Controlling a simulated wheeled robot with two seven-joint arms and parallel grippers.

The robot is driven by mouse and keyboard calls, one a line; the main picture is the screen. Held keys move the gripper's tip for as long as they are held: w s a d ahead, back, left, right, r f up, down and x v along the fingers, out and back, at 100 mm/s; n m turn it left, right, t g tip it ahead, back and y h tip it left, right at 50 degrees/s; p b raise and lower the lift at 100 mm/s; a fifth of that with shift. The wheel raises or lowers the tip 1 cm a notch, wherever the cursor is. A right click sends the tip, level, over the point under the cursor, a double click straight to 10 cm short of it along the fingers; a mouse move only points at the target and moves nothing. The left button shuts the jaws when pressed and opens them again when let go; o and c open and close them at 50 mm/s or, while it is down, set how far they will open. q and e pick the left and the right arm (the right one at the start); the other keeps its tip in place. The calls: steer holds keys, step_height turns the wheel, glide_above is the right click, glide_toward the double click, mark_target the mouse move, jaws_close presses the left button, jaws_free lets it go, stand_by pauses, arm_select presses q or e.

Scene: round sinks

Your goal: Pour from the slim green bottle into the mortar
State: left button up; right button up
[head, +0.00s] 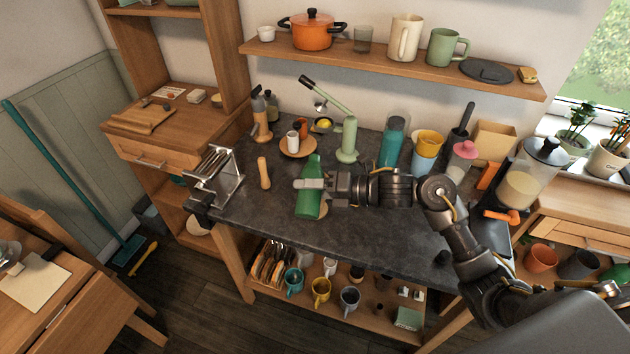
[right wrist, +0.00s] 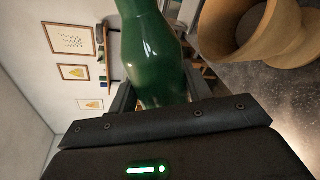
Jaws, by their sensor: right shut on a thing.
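My right gripper (head: 312,184) is shut around the slim green bottle (head: 308,203) over the middle of the counter. The bottle also fills the upper middle of the right wrist view (right wrist: 155,45), tilted well over; its mouth is out of that view. The tan wooden mortar (right wrist: 232,28) stands on the counter at the right of the wrist view, close to the bottle and apart from it in that view. In the head view it is almost wholly hidden by the bottle and gripper. No liquid stream shows. My left gripper is not in view.
A wooden mill (head: 264,173) and a metal pasta machine (head: 216,175) stand left on the dark counter (head: 255,215). A pale green lever press (head: 347,140), a teal bottle (head: 391,142) and stacked cups (head: 427,150) stand behind. The counter's front is mostly bare.

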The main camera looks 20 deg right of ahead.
steer(key=shift+s+a+f+m+g, duration=0.15)
steer(key=shift+m+g, duration=0.1)
steer(key=shift+m, duration=0.25)
steer(key=shift+s+d+m+g, duration=0.1)
steer(key=shift+m+g, duration=0.15)
steer(key=shift+m, duration=0.25)
stand_by(3.5)
steer(key=shift+w+n+t, duration=0.2)
steer(key=shift+n+t, duration=0.3)
steer(key=shift+n, duration=0.5)
steer(key=shift+w+r+n, duration=0.2)
steer(key=shift+r+n, duration=0.15)
steer(key=shift+n, duration=0.15)
steer(key=shift+d+t, duration=0.2)
steer(key=shift+t, duration=0.2)
